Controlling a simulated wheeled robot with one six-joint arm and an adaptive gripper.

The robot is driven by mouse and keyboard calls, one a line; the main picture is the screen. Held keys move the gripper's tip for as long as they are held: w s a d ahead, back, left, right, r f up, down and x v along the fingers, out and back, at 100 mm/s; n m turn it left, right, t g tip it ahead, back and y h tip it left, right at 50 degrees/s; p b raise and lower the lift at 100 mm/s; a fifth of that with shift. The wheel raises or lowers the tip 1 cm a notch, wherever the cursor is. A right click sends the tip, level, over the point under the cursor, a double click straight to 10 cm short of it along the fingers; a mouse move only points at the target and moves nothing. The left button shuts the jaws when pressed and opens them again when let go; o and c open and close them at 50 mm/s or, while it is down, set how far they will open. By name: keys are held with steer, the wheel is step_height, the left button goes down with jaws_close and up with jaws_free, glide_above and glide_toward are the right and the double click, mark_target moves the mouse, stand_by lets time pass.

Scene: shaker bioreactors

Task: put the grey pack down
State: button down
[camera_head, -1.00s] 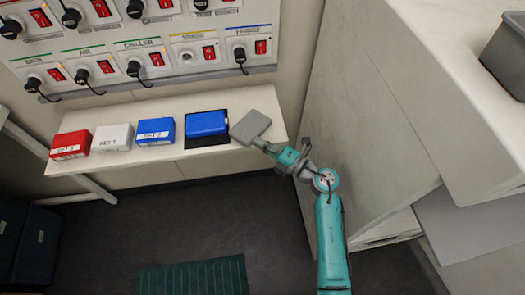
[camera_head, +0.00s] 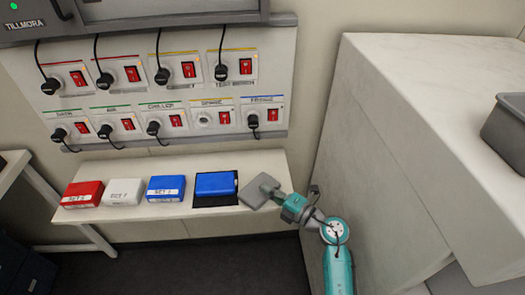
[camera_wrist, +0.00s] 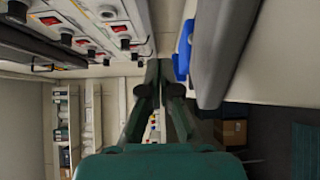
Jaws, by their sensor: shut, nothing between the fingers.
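The grey pack (camera_head: 252,196) is on the right end of the white shelf in the head view, right of the blue pack on a dark mat. In the wrist view the grey pack (camera_wrist: 222,50) is a large slab at the right, close to my fingers. My gripper (camera_head: 266,184) is over the pack's right part in the head view and hides some of it. In the wrist view my gripper's fingers (camera_wrist: 165,68) are together, with nothing between them, and the pack appears beside them.
The white shelf (camera_head: 230,225) also holds a red pack (camera_head: 82,194), a white pack (camera_head: 123,191), a blue pack (camera_head: 166,188) and the blue pack (camera_head: 215,184) on the dark mat (camera_head: 215,202). Switches and plugs (camera_head: 165,122) are above. A pale counter (camera_head: 400,150) stands close at right.

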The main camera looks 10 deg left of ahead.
steer(key=w+a, duration=0.1)
steer(key=w, duration=0.4)
steer(key=w+a, duration=0.2)
steer(key=w, duration=0.3)
steer(key=w+a, duration=0.1)
steer(key=w, duration=0.5)
steer(key=shift+a, duration=0.3)
